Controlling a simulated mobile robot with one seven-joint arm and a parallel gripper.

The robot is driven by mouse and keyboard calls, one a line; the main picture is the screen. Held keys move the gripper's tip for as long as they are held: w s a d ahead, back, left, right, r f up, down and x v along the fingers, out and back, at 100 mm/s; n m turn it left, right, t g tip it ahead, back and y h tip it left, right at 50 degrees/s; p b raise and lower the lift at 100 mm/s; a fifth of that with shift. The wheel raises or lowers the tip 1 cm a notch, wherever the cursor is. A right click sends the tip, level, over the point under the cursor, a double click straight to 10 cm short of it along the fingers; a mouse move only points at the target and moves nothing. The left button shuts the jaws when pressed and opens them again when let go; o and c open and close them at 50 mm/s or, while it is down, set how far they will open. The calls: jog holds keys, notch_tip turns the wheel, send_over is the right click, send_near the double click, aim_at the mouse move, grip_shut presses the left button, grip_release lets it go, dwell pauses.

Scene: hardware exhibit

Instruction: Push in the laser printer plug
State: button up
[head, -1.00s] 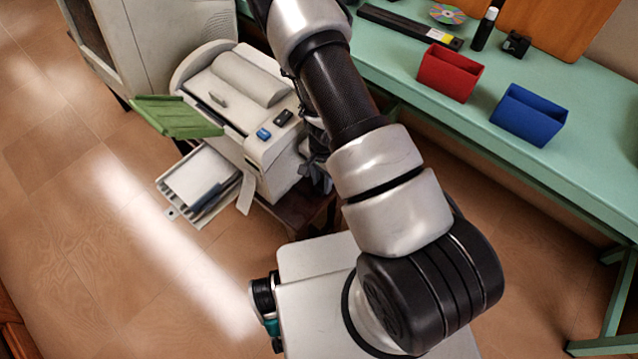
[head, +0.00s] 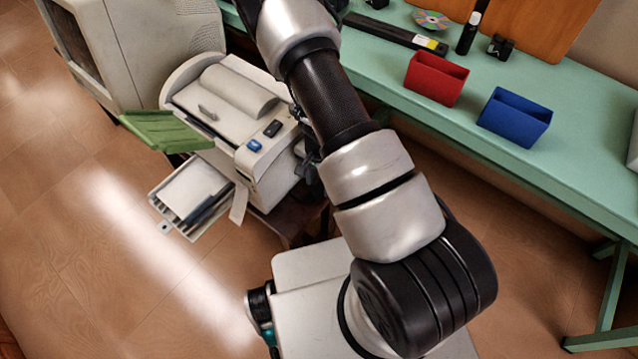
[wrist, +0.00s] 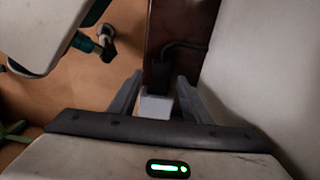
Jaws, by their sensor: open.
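The laser printer (head: 270,175) is a pale grey machine with a green flap, left of my arm in the head view. A pale printer-side panel (wrist: 262,70) fills the right of the wrist view. A dark plug-like piece (wrist: 160,72) with a black cable lies against a brown wooden surface, just beyond a light grey block (wrist: 155,106). My gripper (wrist: 159,82) is open, its two fingers either side of the block and pointing toward the dark piece. Contact cannot be told. The arm hides most of the gripper in the head view.
A green bench (head: 590,165) runs along the right, with a red bin (head: 436,80) and a blue bin (head: 514,118). Bare floor lies at the left.

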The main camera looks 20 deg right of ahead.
notch_tip(320, 180, up, 16)
jog(key=p, duration=0.3)
jog(key=shift+p, duration=0.3)
jog(key=shift+r, duration=0.1)
notch_tip(320, 180, up, 15)
jog(key=n+t+y+p, duration=0.1)
jog(key=n+y+p, duration=0.1)
jog(key=p, duration=0.1)
send_over(319, 188)
jog(key=a, duration=0.4)
notch_tip(319, 188, up, 12)
jog(key=s+a+f+n+t+p, duration=0.1)
jog(key=s+a+n+p, duration=0.1)
jog(key=n, duration=0.1)
jog(key=s+d+r+n+t+h+p, duration=0.1)
jog(key=s+d+r+n+p, duration=0.1)
jog(key=s+r, duration=0.5)
jog(key=s+d+r+n+t+h+p, duration=0.1)
jog(key=s+d+r+n+t+p, duration=0.1)
jog(key=s+r, duration=0.5)
notch_tip(319, 188, up, 6)
jog(key=shift+d+r+n+t, duration=0.15)
jog(key=shift+d+n+t, duration=0.15)
jog(key=shift+d+n, duration=0.45)
jog(key=shift+a, duration=0.1)
